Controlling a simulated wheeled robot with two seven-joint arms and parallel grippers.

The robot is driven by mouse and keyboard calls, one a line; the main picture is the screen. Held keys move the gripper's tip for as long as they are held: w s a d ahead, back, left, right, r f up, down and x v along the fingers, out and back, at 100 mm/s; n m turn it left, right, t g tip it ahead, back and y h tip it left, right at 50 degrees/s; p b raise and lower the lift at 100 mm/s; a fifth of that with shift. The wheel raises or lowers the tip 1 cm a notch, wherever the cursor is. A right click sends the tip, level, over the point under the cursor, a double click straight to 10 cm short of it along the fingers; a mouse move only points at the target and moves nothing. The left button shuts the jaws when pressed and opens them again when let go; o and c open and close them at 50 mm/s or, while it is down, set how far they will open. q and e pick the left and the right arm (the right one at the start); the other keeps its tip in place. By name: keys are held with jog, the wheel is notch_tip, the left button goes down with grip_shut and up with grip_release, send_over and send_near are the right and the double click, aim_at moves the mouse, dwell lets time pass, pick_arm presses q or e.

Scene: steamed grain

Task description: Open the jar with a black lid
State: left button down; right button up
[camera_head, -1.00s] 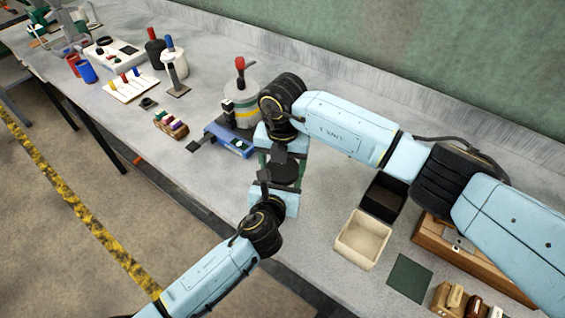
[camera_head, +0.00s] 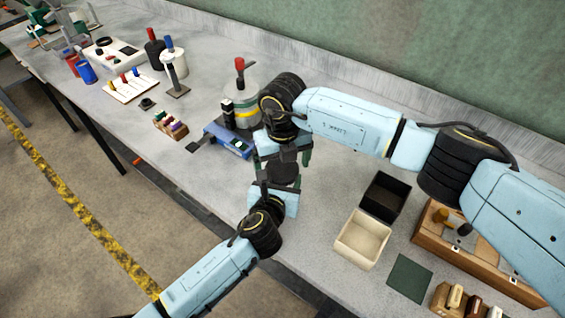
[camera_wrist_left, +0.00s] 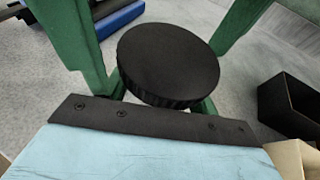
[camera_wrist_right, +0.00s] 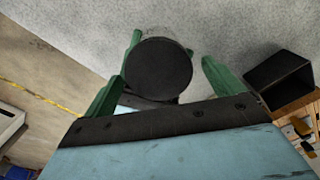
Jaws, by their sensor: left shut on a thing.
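The jar's round black lid (camera_wrist_left: 168,65) lies flat on top in the left wrist view. It also shows in the right wrist view (camera_wrist_right: 158,68) and, partly covered, in the head view (camera_head: 281,171). The jar's body is mostly hidden. My left gripper (camera_head: 281,183) comes from the near side and is shut on the jar, its fingers partly hidden beneath the lid. My right gripper (camera_head: 284,158) comes from the far side. Its green fingers stand apart on either side of the lid, with visible gaps in the right wrist view.
A blue device (camera_head: 232,143) and a grey cylinder with a red handle (camera_head: 241,103) stand just left of my right gripper. A black bin (camera_head: 385,197), a cream bin (camera_head: 362,238) and a wooden box (camera_head: 470,258) stand to the right. The front table edge is close.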

jog(key=shift+r, duration=2.4)
notch_tip(320, 180, up, 3)
jog(key=shift+f+m, duration=0.1)
jog(key=shift+m, duration=0.9)
notch_tip(320, 180, down, 8)
jog(key=shift+r, duration=0.15)
